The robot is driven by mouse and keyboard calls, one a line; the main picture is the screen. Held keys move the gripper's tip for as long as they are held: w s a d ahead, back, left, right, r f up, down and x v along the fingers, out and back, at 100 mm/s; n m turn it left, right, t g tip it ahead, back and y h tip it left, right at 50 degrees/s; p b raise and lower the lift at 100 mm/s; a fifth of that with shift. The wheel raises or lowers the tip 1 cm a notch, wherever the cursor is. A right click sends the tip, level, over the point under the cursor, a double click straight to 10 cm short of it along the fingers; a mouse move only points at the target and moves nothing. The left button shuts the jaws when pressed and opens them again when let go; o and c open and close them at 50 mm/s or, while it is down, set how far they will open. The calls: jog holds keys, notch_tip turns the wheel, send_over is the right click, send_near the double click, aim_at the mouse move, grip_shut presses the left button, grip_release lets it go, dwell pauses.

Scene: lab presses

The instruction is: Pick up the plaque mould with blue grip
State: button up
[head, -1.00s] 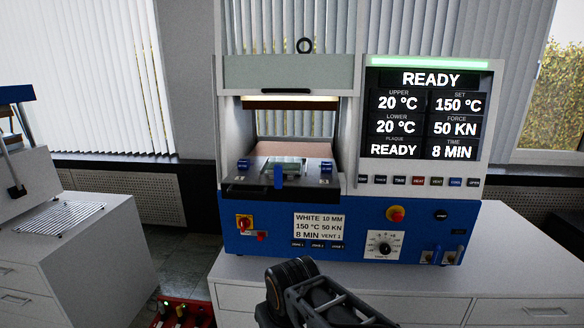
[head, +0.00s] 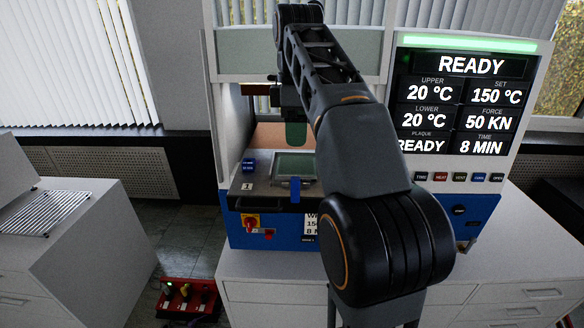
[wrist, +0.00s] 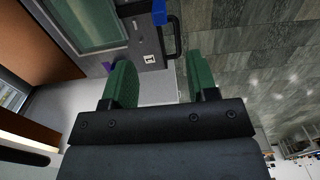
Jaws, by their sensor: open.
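The plaque mould (head: 291,165) is a flat metal frame with a pale green face. It lies on the pulled-out tray of the press, and its blue grip (head: 295,189) sticks out over the front edge. In the wrist view the mould (wrist: 88,22) is at the upper left and the blue grip (wrist: 159,12) at the top. My gripper (head: 295,132) is above the tray, behind the grip in the head view. In the wrist view its two green fingers (wrist: 160,85) are apart with nothing between them. The mould is not touched.
The blue and white press (head: 230,70) has its opening partly hidden by my arm. A black tray handle (wrist: 176,40) runs beside the grip. A red box (head: 188,299) is on the floor at left. A white cabinet with a wire rack (head: 40,212) stands left.

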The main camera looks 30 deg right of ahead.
jog(key=b, duration=0.1)
send_over(295, 178)
jog(key=f, duration=0.6)
jog(key=shift+s+d+f, duration=0.1)
jog(key=shift+s+f, duration=0.15)
jog(key=shift+f, duration=0.05)
jog(key=shift+w+f, duration=0.15)
jog(key=shift+f, duration=2.8)
grip_shut()
jog(key=shift+r, duration=0.1)
